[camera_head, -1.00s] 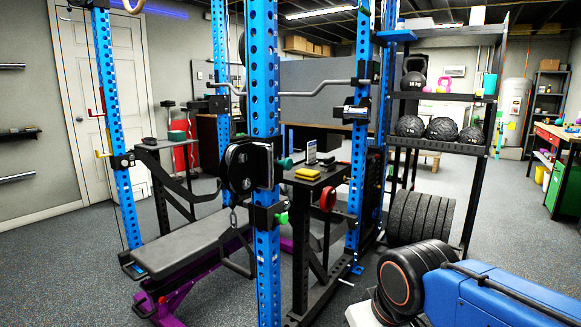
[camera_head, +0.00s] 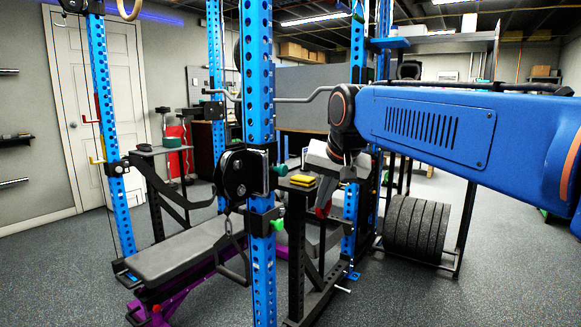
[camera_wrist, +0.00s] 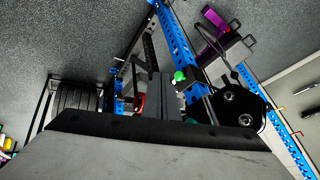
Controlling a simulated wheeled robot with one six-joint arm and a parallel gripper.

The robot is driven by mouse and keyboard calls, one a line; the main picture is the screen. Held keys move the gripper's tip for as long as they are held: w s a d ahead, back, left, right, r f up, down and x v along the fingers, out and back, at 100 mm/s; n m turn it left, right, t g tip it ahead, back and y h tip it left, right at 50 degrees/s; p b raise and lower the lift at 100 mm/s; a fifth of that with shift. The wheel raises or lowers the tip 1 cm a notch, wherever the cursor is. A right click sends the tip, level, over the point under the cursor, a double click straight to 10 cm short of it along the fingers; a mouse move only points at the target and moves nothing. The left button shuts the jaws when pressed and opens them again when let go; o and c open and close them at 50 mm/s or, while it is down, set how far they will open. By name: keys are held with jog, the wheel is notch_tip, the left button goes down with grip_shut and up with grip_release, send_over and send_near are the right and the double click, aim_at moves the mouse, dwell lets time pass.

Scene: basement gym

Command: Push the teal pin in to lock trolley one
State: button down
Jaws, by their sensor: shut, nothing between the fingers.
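Trolley one seems to be the black pulley block (camera_head: 240,174) on the front blue upright (camera_head: 259,95); no label is readable. The teal pin (camera_head: 279,169) sticks out from its right side.
A bright green knob (camera_head: 278,224) sits lower on the same upright and shows in the wrist view (camera_wrist: 179,76). A yellow-and-black item (camera_head: 302,180) lies on the rack's side platform. A padded bench (camera_head: 185,250) stands left; weight plates (camera_head: 415,228) stand right.

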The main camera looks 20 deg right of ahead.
aim_at(283, 165)
jog(key=w+d+r+m+t, duration=0.15)
jog(key=w+r+m, duration=0.25)
jog(key=w+r, duration=0.75)
jog(key=w+a+r+x, duration=0.1)
jog(key=a+x, duration=0.1)
jog(key=x, duration=1.1)
jog(key=shift+w, duration=0.25)
jog(key=shift+a+g, duration=0.1)
jog(key=shift+g, duration=0.15)
jog(key=shift+w+a+r, duration=0.1)
jog(key=shift+w+a, duration=0.6)
jog(key=shift+w, duration=0.3)
